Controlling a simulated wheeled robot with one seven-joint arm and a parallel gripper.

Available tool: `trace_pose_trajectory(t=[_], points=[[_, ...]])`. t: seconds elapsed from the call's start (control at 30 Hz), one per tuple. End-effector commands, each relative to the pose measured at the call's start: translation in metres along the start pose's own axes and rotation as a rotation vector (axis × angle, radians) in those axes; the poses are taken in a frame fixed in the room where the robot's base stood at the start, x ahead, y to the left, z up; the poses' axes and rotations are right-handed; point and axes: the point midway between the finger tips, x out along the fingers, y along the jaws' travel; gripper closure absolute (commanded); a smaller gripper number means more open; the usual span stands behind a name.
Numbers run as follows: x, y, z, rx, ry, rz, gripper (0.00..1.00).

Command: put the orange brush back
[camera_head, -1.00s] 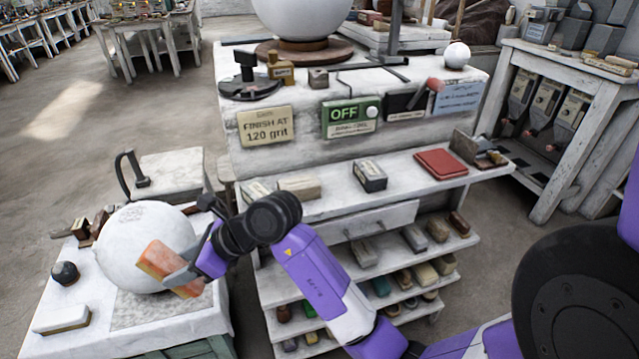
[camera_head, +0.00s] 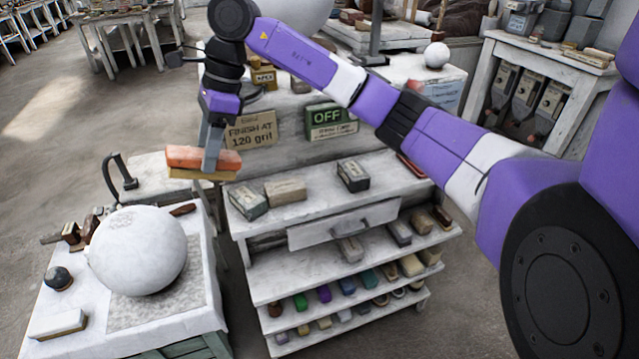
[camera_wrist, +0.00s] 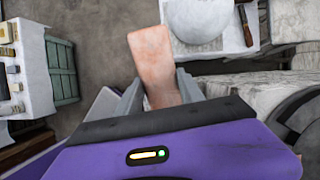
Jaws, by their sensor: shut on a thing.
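My gripper (camera_head: 211,150) is shut on the orange brush (camera_head: 188,156), which has an orange top and a tan underside. It holds the brush up in the air, lying level, above the gap between the left table and the bench. In the wrist view the brush (camera_wrist: 152,62) shows as a pale orange block between the two fingers of my gripper (camera_wrist: 158,90). The white plaster sphere (camera_head: 140,250) rests on the left table (camera_head: 190,318), below and left of the brush. It also shows in the wrist view (camera_wrist: 195,18).
The bench (camera_head: 385,178) carries several boxes and blocks on its top ledge. Its lower shelves (camera_head: 262,288) hold several coloured brushes or blocks. A sign (camera_head: 250,132) and a green OFF panel (camera_head: 331,120) stand behind. A white block (camera_head: 57,323) and dark knob (camera_head: 58,278) sit beside the sphere.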

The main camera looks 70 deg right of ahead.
Motion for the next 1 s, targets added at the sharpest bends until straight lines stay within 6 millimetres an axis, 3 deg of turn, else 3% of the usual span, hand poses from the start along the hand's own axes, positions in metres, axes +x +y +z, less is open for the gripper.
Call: trace_pose_trajectory(t=[0.03,0.3,0.53,0.67,0.77,1.0], points=[[-0.025,-0.004,-0.014,-0.009,0.048,-0.008,1.00],[-0.127,0.005,-0.094,-0.003,0.256,-0.025,1.00],[-0.198,0.024,-0.139,0.072,0.362,-0.049,1.00],[-0.217,0.031,-0.150,0.102,0.389,-0.055,1.00],[-0.221,0.033,-0.154,0.112,0.395,-0.055,1.00],[-0.192,0.033,-0.167,0.113,0.396,-0.055,1.00]])
